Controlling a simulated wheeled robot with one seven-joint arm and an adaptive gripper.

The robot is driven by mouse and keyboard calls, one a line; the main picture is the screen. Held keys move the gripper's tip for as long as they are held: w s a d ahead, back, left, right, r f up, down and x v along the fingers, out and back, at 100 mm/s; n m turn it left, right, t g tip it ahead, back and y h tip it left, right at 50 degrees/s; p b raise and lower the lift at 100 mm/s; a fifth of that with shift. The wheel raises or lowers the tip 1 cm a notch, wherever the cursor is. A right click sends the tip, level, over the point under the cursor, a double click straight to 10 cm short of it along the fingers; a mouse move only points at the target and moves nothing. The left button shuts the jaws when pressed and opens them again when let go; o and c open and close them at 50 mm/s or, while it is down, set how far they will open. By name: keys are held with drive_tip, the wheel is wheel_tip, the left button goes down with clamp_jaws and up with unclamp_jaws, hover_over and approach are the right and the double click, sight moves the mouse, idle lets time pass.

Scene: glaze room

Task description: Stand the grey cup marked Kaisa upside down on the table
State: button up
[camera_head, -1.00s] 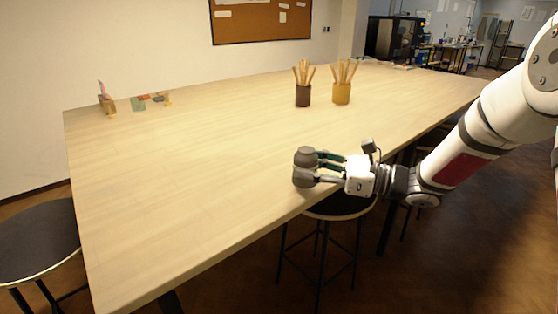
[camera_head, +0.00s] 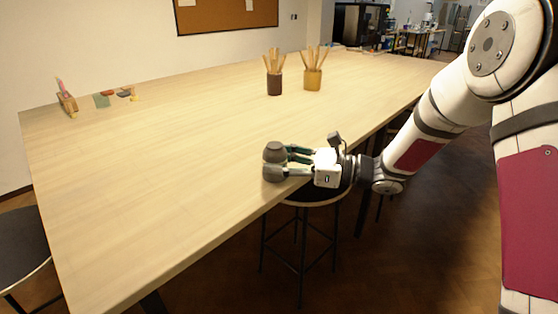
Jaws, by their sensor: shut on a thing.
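The fingers hide part of the cup. No name mark can be read on it. I cannot tell whether the cup touches the table or is just above it.
A dark pot (camera_head: 274,84) and a yellow pot (camera_head: 313,79) with wooden tools stand at the back. Small items (camera_head: 103,99) lie at the far left. Stools (camera_head: 318,195) stand by the front edge. The table's left and middle are clear.

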drive_tip(key=shift+f+b, duration=0.2)
drive_tip(key=shift+b, duration=0.1)
drive_tip(key=o, duration=1.2)
drive_tip(key=shift+c, duration=0.2)
